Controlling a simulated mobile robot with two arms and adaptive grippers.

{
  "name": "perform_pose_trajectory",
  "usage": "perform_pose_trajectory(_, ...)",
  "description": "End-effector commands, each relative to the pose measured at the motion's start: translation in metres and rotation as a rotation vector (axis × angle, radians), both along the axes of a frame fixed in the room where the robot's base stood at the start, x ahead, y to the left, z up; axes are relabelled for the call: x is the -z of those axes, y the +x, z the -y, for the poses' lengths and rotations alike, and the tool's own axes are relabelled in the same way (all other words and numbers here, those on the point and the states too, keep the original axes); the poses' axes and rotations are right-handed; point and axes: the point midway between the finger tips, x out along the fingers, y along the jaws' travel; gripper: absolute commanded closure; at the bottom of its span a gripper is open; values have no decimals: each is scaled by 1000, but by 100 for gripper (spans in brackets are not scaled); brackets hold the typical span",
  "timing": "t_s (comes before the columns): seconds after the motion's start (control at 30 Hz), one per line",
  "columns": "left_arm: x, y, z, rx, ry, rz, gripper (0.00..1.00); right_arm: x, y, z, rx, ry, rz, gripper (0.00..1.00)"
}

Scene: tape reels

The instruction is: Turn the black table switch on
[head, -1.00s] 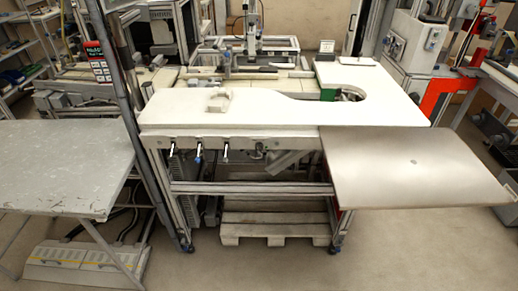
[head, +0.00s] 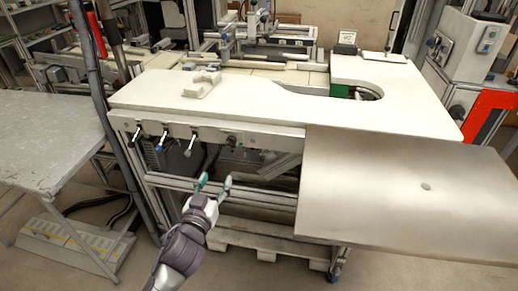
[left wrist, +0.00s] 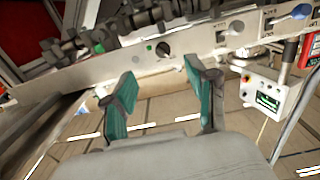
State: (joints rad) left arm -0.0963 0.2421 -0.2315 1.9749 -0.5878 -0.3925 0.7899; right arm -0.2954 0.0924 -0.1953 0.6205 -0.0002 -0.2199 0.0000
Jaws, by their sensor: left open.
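A small black rotary switch (head: 231,141) sits on the front rail under the white tabletop, right of the levers. In the left wrist view a black knob (left wrist: 162,48) shows on the light rail, beside a small green dot. Its setting is too small to tell. My left gripper (head: 215,181) is open and empty, below and in front of the rail, apart from the switch. In the left wrist view its two green-padded fingers (left wrist: 160,76) are spread, with the knob beyond the gap between them. My right gripper is out of view.
Levers with black (head: 136,133), blue (head: 161,140) and pale (head: 191,136) handles line the rail to the left. A bare metal side plate (head: 400,190) juts out at the right. A grey table (head: 45,135) stands at the left. The space before the rail looks clear.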

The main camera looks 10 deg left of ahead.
Motion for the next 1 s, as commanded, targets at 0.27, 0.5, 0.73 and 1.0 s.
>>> perform_pose_trajectory(0.27,-15,22,1,0,-7,36,42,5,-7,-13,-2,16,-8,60)
perform_pose_trajectory(0.5,-14,74,3,1,-6,36,42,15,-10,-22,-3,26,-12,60)
perform_pose_trajectory(0.73,-13,116,4,0,-7,34,42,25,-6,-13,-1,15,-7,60)
perform_pose_trajectory(1.0,-13,136,5,1,-8,32,42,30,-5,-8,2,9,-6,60)
